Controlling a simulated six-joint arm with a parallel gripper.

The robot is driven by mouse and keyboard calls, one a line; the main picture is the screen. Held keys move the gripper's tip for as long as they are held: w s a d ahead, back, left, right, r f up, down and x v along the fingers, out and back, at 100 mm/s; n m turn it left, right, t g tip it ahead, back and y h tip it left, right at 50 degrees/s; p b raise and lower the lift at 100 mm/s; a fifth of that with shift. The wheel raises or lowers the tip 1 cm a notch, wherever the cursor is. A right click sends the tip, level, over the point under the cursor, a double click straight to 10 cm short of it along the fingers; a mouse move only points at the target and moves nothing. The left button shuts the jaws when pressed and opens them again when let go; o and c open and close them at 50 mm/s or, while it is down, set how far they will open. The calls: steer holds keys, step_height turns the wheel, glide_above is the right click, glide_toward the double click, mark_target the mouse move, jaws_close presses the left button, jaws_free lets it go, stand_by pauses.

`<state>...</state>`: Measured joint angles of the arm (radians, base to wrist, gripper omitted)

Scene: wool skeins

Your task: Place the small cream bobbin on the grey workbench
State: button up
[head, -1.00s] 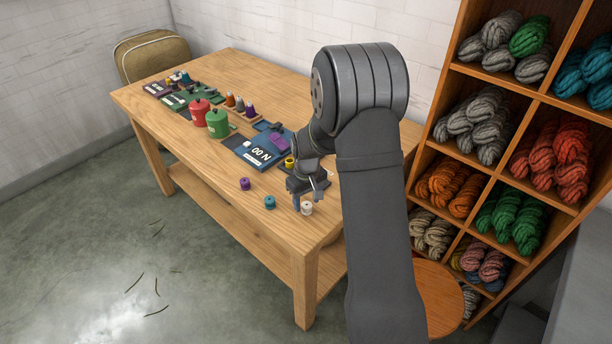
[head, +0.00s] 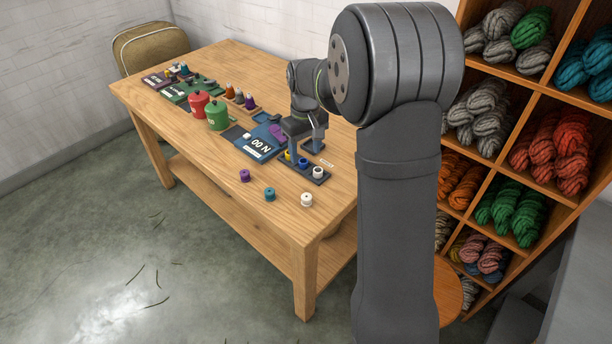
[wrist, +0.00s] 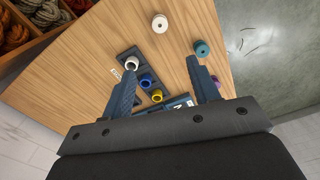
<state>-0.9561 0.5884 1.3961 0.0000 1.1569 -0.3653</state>
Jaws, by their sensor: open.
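A small cream bobbin (head: 306,199) stands loose on the light wooden table (head: 270,225), near its front edge; it also shows in the wrist view (wrist: 160,23). A second pale, whiter bobbin (head: 318,172) stands in a dark tray (head: 325,180), with a blue bobbin (wrist: 147,80) and a yellow bobbin (wrist: 156,95) in line. My gripper (head: 304,148) is open and empty, above the tray area. In the wrist view one finger lies over the tray beside the whiter bobbin. The cream bobbin is apart from both fingers. The only bench I see is wooden, not grey.
A teal bobbin (head: 269,194) and a purple bobbin (head: 244,176) stand loose left of the cream one. A blue tray (head: 258,148), red canister (head: 199,104) and green canister (head: 217,115) stand farther left. A wool shelf (head: 500,160) stands to the right. The table front is mostly bare.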

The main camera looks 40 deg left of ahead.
glide_above(306, 196)
steer(key=f, duration=1.1)
steer(key=shift+s+f, duration=0.25)
steer(key=shift+f, duration=0.05)
steer(key=f, duration=0.5)
steer(key=shift+w+d+f, duration=0.1)
steer(key=shift+w, duration=0.15)
steer(key=c, duration=1.1)
